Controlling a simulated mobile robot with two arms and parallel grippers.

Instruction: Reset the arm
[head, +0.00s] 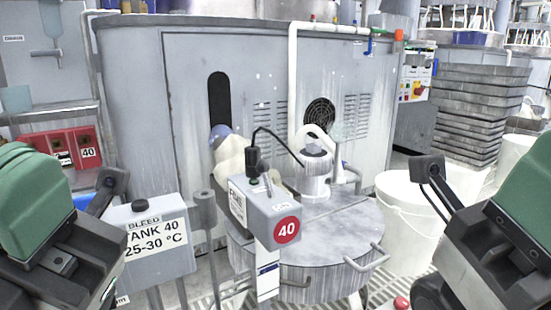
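My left arm comes in from the left edge, with a green shell and a dark gripper (112,188) beside the tank sign. My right arm comes in from the right edge, with a matching green shell and a dark gripper (430,176) in front of the white bucket. Each gripper shows one bent dark finger clearly; the rest is cut off or hidden behind its own body. I see nothing held in either one, but I cannot tell how far apart the fingers are. The two grippers are wide apart, with the lidded drum between them.
A grey lidded drum (335,238) stands in the middle, with a grey box (262,212) marked 40 before it. A "TANK 40" sign (155,238) stands left. A white bucket (402,215) stands right. A large grey machine (165,120) fills the back; stacked grey trays (470,110) stand right.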

